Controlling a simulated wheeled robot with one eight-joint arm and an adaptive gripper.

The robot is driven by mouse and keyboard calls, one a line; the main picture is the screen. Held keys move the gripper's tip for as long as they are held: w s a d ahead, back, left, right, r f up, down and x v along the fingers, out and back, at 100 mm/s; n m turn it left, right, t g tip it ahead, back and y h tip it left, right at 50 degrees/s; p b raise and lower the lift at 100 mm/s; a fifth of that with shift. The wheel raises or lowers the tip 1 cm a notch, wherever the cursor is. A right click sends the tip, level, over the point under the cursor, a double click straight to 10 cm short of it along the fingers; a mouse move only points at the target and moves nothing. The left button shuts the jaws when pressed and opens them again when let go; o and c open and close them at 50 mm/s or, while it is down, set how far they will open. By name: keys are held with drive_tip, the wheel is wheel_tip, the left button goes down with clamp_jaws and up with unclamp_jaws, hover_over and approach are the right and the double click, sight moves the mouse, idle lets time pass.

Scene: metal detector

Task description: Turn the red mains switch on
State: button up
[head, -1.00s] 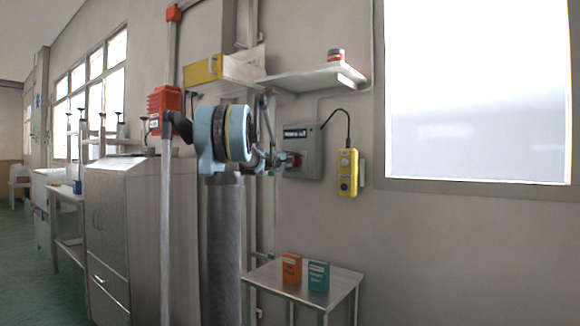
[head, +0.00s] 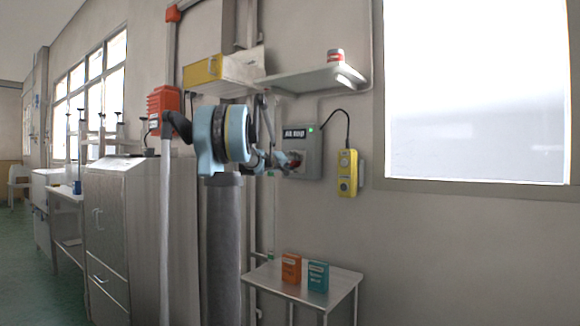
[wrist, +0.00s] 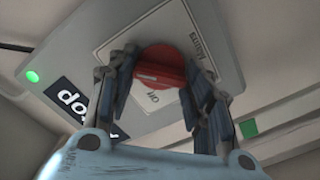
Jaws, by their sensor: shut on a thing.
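The red mains switch (head: 295,161) is a round knob on the front of a grey wall box (head: 312,168). In the wrist view the knob (wrist: 160,64) sits between my two blue-grey fingers on a pale plate with lettering. My gripper (head: 285,162) is shut on the knob, one finger on each side, and hides part of its rim. A green lamp (head: 310,128) glows on the box, and also shows in the wrist view (wrist: 32,76). Beside it is a black label with white letters (wrist: 78,104), partly behind my gripper in the wrist view.
A yellow control pendant (head: 347,173) hangs right of the box on a black cable. A shelf (head: 300,80) with a red-and-white can (head: 335,55) is above. A small table (head: 335,283) with an orange box (head: 291,267) and a teal box (head: 318,276) stands below.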

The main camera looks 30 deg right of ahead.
drive_tip(key=shift+f, duration=0.1)
drive_tip(key=shift+c, duration=0.2)
drive_tip(key=o, duration=1.1)
drive_tip(key=shift+f, duration=0.1)
drive_tip(key=v, duration=1.2)
